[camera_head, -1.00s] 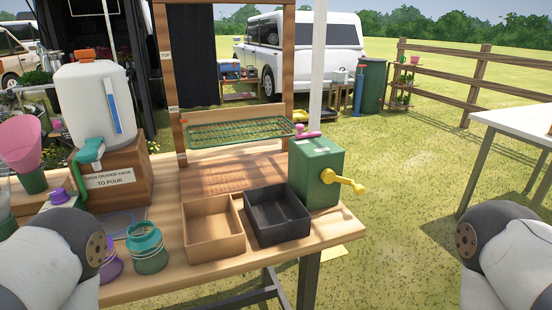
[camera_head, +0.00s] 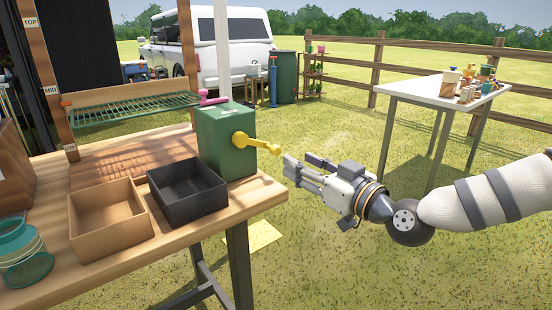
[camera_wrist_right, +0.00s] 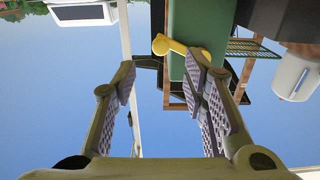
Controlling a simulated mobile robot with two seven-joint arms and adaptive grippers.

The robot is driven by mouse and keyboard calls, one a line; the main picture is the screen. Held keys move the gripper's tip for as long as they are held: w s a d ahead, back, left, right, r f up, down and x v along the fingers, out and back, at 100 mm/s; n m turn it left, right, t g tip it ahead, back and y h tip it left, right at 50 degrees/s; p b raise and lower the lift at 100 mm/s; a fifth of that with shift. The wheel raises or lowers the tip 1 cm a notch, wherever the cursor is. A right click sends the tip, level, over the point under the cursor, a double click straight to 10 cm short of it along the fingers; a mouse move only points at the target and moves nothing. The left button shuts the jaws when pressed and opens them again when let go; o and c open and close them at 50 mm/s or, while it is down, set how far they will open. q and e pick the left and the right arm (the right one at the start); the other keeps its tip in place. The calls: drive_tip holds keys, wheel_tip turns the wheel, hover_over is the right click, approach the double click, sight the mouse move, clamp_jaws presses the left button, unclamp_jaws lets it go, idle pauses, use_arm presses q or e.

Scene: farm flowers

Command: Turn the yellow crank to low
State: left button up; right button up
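The yellow crank (camera_head: 256,143) sticks out from the right face of the green box (camera_head: 228,150), which stands at the right end of the wooden table. Its arm points right, with the knob at the outer end. My right gripper (camera_head: 296,169) is just right of the crank, apart from it, with its fingers pointing left. In the right wrist view the crank (camera_wrist_right: 175,45) shows beyond the fingers, nearer the right finger. The gripper (camera_wrist_right: 165,85) is open and empty. My left gripper is not in view.
A tan tray (camera_head: 108,231) and a black tray (camera_head: 187,206) sit left of the green box. A white table (camera_head: 430,92) with small items stands behind my right arm. Grass lies open between the tables.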

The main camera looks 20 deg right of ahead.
sight(278, 152)
drive_tip(key=b+x, duration=0.1)
drive_tip(key=x, duration=0.8)
drive_tip(key=shift+w+a+f, duration=0.1)
drive_tip(key=shift+w+f, duration=0.05)
drive_tip(key=shift+f, duration=0.05)
clamp_jaws()
